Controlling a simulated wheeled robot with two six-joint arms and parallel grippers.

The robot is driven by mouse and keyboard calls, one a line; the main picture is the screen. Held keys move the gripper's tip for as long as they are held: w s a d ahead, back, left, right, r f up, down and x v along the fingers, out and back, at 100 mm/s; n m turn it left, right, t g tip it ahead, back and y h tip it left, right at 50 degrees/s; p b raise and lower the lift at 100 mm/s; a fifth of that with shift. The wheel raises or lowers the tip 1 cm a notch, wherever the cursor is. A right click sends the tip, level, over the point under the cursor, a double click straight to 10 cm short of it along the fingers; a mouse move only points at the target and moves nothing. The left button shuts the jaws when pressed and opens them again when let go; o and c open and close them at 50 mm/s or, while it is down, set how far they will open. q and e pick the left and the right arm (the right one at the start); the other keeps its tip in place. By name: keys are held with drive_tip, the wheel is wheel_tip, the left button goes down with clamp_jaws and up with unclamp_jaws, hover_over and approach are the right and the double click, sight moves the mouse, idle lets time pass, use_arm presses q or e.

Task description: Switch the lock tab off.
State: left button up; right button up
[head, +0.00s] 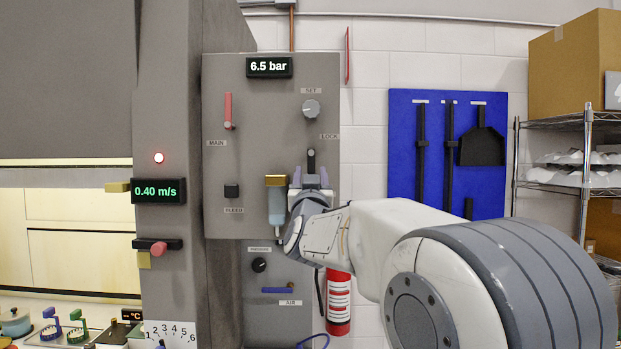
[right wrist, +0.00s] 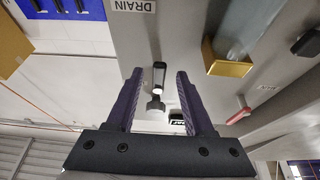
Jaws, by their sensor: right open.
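My right gripper (head: 311,178) is open, with purple fingers, just below the tab in the head view. In the right wrist view the two fingertips (right wrist: 159,74) lie either side of the tab with gaps. Nothing is between them that I hold. The remaining depth to the panel is unclear. My left gripper is out of view.
A grey SET knob (head: 311,108) is above the tab. A gold-topped filter bowl (head: 277,205) stands close left of my right gripper. A red MAIN lever (head: 229,111) and black BLEED knob (head: 231,191) are farther left. A DRAIN label (right wrist: 133,5) shows in the wrist view.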

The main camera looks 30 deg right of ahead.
drive_tip(key=b+v, duration=0.2)
drive_tip(key=v, duration=0.5)
drive_tip(key=shift+b, duration=0.4)
drive_tip(key=shift+a, duration=0.1)
drive_tip(key=a+f+n+g+y, duration=0.6)
drive_tip(key=a+f+y, duration=0.7)
drive_tip(key=a+f, duration=0.65)
drive_tip(key=s+a+f+n+g+y+b, duration=0.1)
drive_tip(key=s+a+f+n+g, duration=0.15)
drive_tip(key=s+a+f, duration=0.35)
drive_tip(key=s+a+f+n+g+y, duration=0.2)
drive_tip(key=s+a+f+g, duration=0.15)
drive_tip(key=f, duration=0.35)
drive_tip(key=s+d+f+n+g+h, duration=0.1)
drive_tip(key=s+f+g, duration=0.3)
drive_tip(key=s, duration=0.6)
drive_tip(key=s+d+f+n+g+h+b, duration=0.1)
drive_tip(key=s+f+g+h, duration=0.2)
drive_tip(key=s+f, duration=0.6)
drive_tip(key=shift+s+d+n+g, duration=0.25)
drive_tip(key=shift+s+n+g, duration=0.15)
drive_tip(key=shift+s, duration=0.7)
